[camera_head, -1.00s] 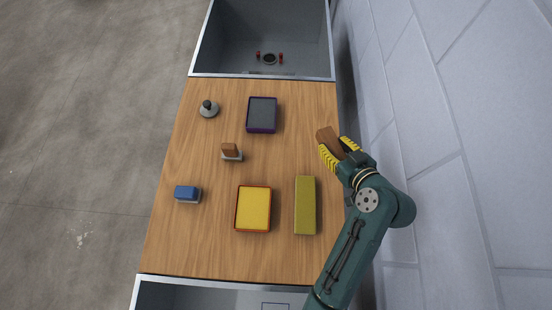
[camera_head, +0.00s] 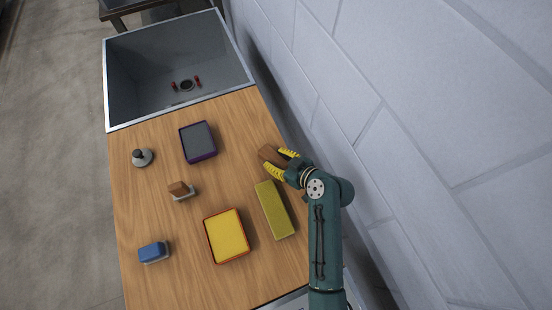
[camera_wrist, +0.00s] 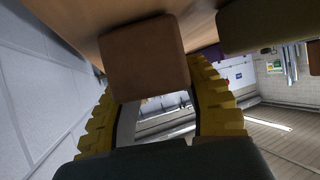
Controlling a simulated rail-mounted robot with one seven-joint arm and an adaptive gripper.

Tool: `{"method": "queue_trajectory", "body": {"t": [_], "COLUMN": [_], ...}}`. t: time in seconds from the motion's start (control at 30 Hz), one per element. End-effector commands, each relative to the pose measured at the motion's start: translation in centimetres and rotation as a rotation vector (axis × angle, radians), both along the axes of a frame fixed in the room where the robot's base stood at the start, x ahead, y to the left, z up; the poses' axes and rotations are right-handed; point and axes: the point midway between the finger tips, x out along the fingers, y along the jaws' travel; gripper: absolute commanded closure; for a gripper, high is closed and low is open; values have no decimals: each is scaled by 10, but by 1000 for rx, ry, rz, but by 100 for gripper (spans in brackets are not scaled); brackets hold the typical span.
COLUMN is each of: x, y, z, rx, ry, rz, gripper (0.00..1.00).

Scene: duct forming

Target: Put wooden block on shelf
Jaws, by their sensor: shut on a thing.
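A brown wooden block (camera_head: 267,153) is held between the yellow ridged fingers of my gripper (camera_head: 277,162), near the right edge of the wooden table top. In the wrist view, the block (camera_wrist: 145,55) fills the upper middle, with the yellow fingers (camera_wrist: 152,92) on either side of it. The head view does not clearly show whether the block touches the table. I cannot make out a shelf in either view.
The wooden table (camera_head: 150,220) holds a purple-rimmed grey tray (camera_head: 198,142), olive bar (camera_head: 274,209), yellow pad (camera_head: 226,236), blue block (camera_head: 153,251), brown-topped piece (camera_head: 180,190) and black-knobbed piece (camera_head: 141,157). A grey basin (camera_head: 150,85) adjoins the far end. A wall (camera_head: 400,120) stands right.

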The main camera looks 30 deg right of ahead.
Motion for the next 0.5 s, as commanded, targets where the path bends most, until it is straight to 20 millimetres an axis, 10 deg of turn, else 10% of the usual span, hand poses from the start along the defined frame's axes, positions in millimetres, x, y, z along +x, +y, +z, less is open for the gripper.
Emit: {"method": "queue_trajectory", "body": {"t": [0.07,0.1,0.17,0.5], "x": [0,0,0,0], "y": [0,0,0,0], "z": [-4,-2,-2,1], "rx": [0,0,1,0], "ry": [0,1,1,1], "rz": [0,0,0,1], "gripper": [95,47,36,32]}}
